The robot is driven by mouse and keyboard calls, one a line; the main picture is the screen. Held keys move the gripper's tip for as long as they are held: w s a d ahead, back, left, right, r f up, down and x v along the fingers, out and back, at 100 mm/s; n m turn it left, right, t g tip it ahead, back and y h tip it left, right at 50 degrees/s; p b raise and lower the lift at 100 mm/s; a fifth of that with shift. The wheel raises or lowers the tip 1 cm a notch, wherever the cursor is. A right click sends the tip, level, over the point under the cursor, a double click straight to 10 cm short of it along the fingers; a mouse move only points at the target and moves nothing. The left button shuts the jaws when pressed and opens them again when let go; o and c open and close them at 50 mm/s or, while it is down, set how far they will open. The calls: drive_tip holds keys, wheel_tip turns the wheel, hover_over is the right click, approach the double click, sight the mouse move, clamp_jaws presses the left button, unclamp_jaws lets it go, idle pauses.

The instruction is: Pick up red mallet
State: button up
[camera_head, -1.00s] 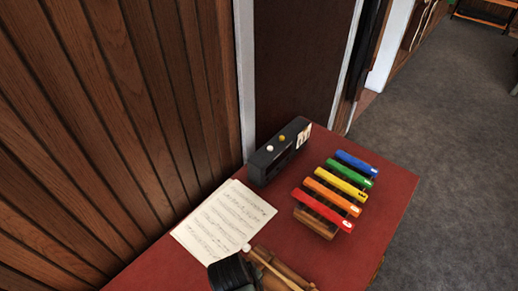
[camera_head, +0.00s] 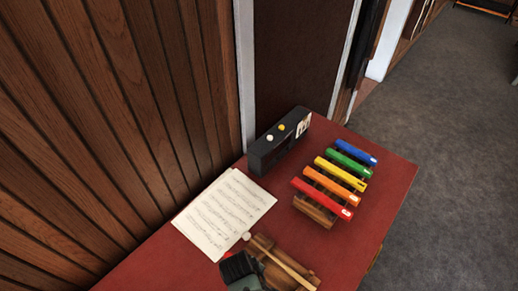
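No mallet with a clearly red head shows. A light wooden stick (camera_head: 285,266) lies slantwise across a brown wooden piece (camera_head: 268,272) near the front of the red tabletop. A small white ball (camera_head: 246,236) is at or near the stick's upper left end; I cannot tell if they are joined. A dark, grey-green object (camera_head: 242,271) is just left of the wooden piece, cut off by the bottom edge; what it is stays unclear. My gripper is not recognisable in view.
The red table (camera_head: 385,190) also holds a xylophone (camera_head: 335,186) with coloured bars, a black box (camera_head: 279,143) with two knobs and a sheet of music (camera_head: 224,213). A wood-panelled wall (camera_head: 110,110) borders the left. Grey floor (camera_head: 440,90) is clear at right.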

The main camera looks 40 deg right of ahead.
clamp_jaws()
drive_tip(key=shift+r, duration=0.2)
idle(0.3)
